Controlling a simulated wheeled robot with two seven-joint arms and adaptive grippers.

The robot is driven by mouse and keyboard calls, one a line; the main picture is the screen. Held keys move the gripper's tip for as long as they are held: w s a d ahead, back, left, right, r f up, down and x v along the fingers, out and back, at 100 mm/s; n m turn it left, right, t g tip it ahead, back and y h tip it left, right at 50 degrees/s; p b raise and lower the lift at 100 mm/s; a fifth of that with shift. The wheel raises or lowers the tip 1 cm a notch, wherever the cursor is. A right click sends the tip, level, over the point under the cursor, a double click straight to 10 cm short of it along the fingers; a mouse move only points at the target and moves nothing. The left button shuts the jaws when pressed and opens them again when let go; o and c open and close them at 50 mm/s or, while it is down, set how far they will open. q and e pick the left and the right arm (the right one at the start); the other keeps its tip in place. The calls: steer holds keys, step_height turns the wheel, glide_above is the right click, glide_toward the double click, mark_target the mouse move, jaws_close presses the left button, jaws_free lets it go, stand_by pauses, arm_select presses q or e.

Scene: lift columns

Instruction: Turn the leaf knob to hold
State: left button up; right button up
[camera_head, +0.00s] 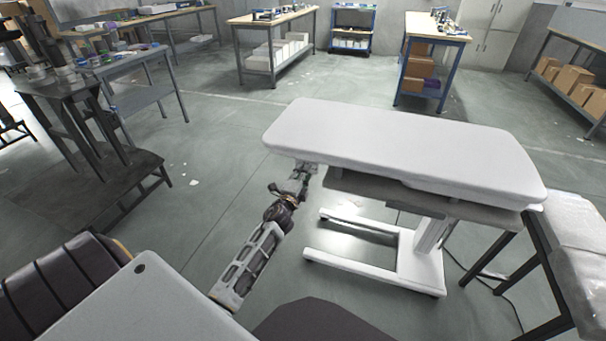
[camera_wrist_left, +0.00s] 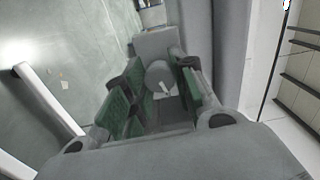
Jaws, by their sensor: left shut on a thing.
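A white rounded tabletop leaf (camera_head: 400,145) stands on a white column and base in the middle of the head view. My left gripper (camera_head: 306,170) reaches up to its near left edge, just under the top. In the left wrist view a round grey knob (camera_wrist_left: 160,76) with a white pointer mark (camera_wrist_left: 162,90) sits on a grey block (camera_wrist_left: 157,43). The green-padded fingers of my left gripper are on both sides of the knob, shut on it. The knob is hidden in the head view. My right gripper is not in view.
The white base (camera_head: 370,262) spreads its legs on the floor under the leaf. A dark-legged bench (camera_head: 580,235) stands close at the right. A dark stepped stand (camera_head: 75,150) is at the left. The floor between that stand and the leaf is mostly clear.

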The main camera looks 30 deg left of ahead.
arm_select(q)
steer(key=shift+m, duration=0.5)
steer(key=o, duration=1)
steer(key=shift+o, duration=0.2)
steer(key=shift+s, duration=0.2)
steer(key=v, duration=1.1)
steer(key=shift+s+d, duration=0.2)
steer(key=shift+s, duration=0.1)
stand_by(0.4)
